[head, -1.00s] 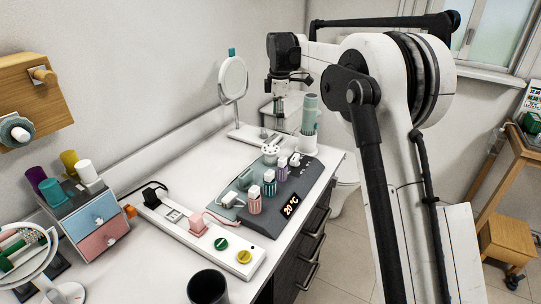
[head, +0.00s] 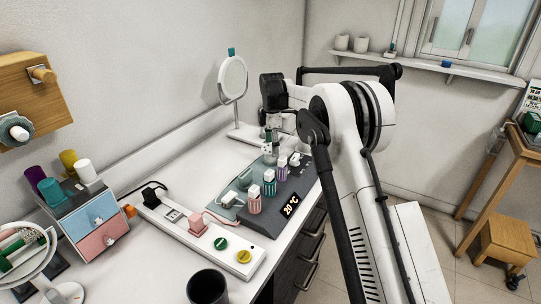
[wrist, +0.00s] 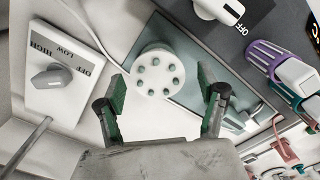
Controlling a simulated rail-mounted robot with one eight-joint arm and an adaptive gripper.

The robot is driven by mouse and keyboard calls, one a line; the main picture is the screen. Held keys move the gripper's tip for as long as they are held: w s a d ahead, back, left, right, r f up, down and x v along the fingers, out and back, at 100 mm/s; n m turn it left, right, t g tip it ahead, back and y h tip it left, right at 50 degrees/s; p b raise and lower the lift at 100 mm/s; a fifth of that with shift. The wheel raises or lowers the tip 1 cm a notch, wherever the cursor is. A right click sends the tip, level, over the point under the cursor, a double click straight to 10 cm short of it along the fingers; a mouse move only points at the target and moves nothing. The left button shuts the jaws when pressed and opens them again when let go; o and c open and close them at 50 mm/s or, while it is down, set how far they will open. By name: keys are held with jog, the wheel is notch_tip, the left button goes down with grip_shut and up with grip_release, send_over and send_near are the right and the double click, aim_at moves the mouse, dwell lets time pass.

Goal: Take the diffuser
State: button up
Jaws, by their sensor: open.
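In the wrist view, a white round piece with a ring of dark holes (wrist: 158,72), which looks like the diffuser, lies on the edge of a grey-green mat (wrist: 205,62). My gripper (wrist: 160,80) is open above it. Its two green-padded fingers point to either side of the piece, with nothing between them in its grip. I cannot tell the exact height of the fingertips over it. In the head view, my gripper (head: 270,152) points down over the back of the dark panel, and it hides most of the white piece.
Pink (head: 254,200), teal (head: 269,183) and purple (head: 282,167) striped, white-capped things stand in a row on the dark panel. A knob plate (wrist: 60,70) lies left in the wrist view. A round mirror (head: 234,75) stands behind. A power strip (head: 205,238) lies in front.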

aim_at(270, 156)
jog(key=shift+w+a+f, duration=0.1)
jog(key=shift+a+f, duration=0.05)
jog(key=shift+f, duration=1.25)
jog(key=shift+w+a+f, duration=0.1)
jog(key=shift+f, duration=1.3)
jog(key=c, duration=1)
jog(key=shift+r, duration=0.15)
jog(key=shift+c, duration=0.2)
